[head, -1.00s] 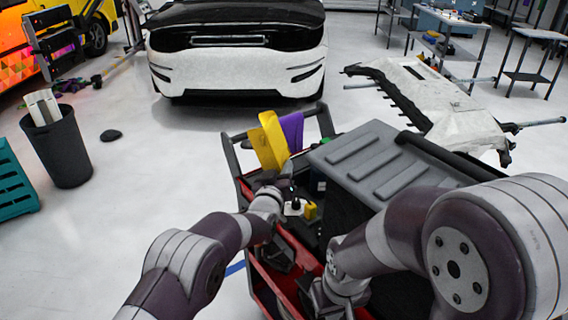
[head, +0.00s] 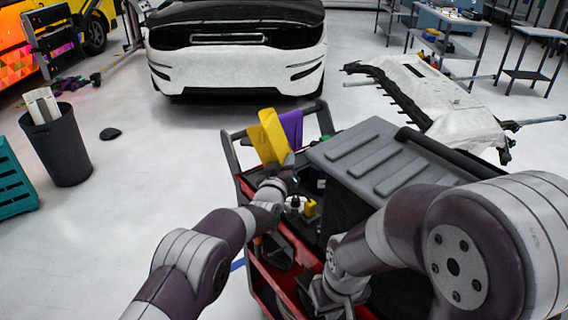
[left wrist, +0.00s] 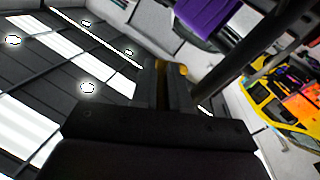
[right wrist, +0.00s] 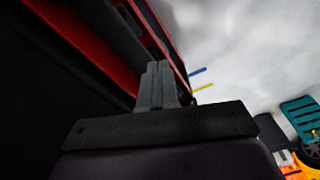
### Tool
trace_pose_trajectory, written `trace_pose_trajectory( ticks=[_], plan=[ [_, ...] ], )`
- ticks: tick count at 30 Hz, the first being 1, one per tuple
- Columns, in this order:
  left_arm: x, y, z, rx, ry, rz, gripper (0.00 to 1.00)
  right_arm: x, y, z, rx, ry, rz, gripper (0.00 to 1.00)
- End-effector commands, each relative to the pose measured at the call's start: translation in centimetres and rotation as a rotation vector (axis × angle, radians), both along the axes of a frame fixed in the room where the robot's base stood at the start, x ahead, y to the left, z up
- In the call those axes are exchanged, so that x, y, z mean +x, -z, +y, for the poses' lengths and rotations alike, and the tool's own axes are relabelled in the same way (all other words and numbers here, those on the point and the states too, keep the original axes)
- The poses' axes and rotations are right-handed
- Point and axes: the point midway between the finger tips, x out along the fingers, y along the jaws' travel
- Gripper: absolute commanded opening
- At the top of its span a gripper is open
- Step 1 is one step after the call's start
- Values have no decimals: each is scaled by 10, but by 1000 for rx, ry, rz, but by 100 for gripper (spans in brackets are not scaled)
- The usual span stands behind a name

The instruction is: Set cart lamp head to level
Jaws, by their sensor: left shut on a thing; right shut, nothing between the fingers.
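The red and black cart (head: 237,152) stands in front of me in the head view. I cannot clearly make out its lamp head. My left gripper (head: 289,162) is over the left part of the cart, close to the lower edge of the yellow sheet. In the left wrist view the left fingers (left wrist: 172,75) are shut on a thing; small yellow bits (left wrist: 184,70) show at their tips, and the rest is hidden. My right gripper (right wrist: 158,78) is shut and empty beside the cart's red side in the right wrist view; its fingers are hard to see in the head view.
A yellow sheet (head: 267,137) and a purple sheet (head: 292,128) hang at the cart's far end. A grey ribbed case (head: 375,155) covers its right side. Small bottles (head: 309,208) stand in the tray.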

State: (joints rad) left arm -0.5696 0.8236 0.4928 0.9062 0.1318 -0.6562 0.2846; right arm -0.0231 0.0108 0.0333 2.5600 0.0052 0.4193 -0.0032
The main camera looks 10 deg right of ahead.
Motion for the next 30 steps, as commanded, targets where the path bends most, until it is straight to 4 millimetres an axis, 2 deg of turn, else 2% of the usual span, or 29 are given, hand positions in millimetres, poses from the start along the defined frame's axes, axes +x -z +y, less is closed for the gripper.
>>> trace_pose_trajectory(
  ticks=[7, 15, 30],
  plan=[
    [-8, -4, -15, -130, 3, 68, 0, 0, 20, 0, 0, 0, 0, 0],
    [-17, -20, -32, -309, 3, 164, 0, 0, 36, 0, 0, 0, 0, 0],
    [-25, -41, -47, -499, 1, 267, 0, 0, 47, 0, 0, 0, 0, 0]
  ],
)
